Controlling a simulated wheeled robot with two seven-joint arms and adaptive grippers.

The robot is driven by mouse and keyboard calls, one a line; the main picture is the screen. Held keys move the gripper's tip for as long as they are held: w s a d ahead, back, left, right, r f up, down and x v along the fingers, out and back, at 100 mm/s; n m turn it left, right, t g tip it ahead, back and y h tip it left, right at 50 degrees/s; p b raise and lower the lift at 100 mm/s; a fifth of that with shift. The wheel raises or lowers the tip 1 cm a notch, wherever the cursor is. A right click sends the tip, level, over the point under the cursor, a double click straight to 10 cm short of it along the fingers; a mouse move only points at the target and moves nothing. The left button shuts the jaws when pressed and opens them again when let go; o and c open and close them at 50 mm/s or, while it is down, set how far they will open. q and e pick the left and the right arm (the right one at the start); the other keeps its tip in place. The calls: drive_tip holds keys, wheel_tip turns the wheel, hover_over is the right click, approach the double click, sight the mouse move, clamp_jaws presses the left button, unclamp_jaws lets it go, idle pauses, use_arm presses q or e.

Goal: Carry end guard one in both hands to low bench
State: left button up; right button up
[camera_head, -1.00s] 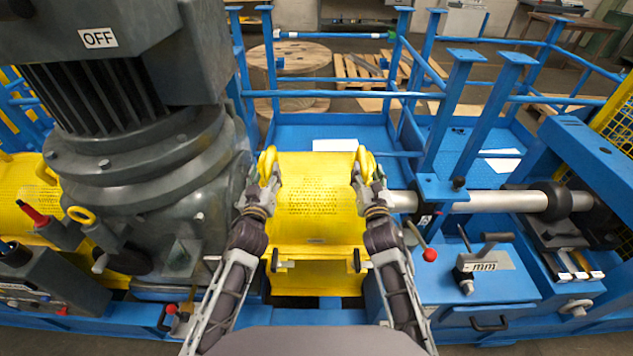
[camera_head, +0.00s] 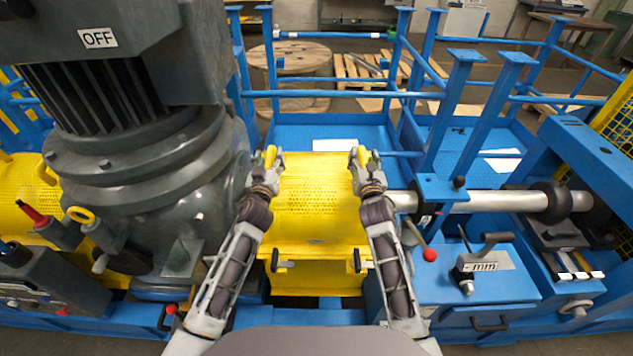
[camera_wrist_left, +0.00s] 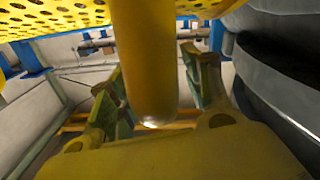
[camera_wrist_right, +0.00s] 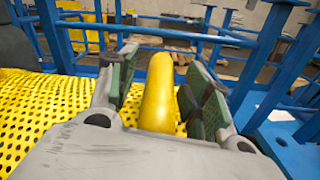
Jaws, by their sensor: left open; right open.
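End guard one is a yellow perforated cover (camera_head: 308,205) over the machine in the middle of the head view, with a yellow handle on each side. My left gripper (camera_head: 275,155) is at its left handle. In the left wrist view the yellow handle (camera_wrist_left: 145,60) runs between the open fingers. My right gripper (camera_head: 357,156) is at the right handle. In the right wrist view that handle (camera_wrist_right: 158,95) stands between the open fingers. Neither gripper is closed on its handle. The low bench cannot be made out for certain.
A large grey motor (camera_head: 140,140) marked OFF stands close on the left of the guard. A steel shaft (camera_head: 500,202) and a red-knobbed lever (camera_head: 429,254) are on the right. Blue rails (camera_head: 330,94) and a blue platform (camera_head: 325,131) lie behind.

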use_arm(q)
drive_tip(key=shift+w, duration=0.25)
use_arm(e)
drive_tip(key=shift+w, duration=0.25)
use_arm(q)
clamp_jaws()
use_arm(e)
clamp_jaws()
use_arm(q)
drive_tip(key=shift+r, duration=0.2)
use_arm(e)
drive_tip(key=shift+r, duration=0.2)
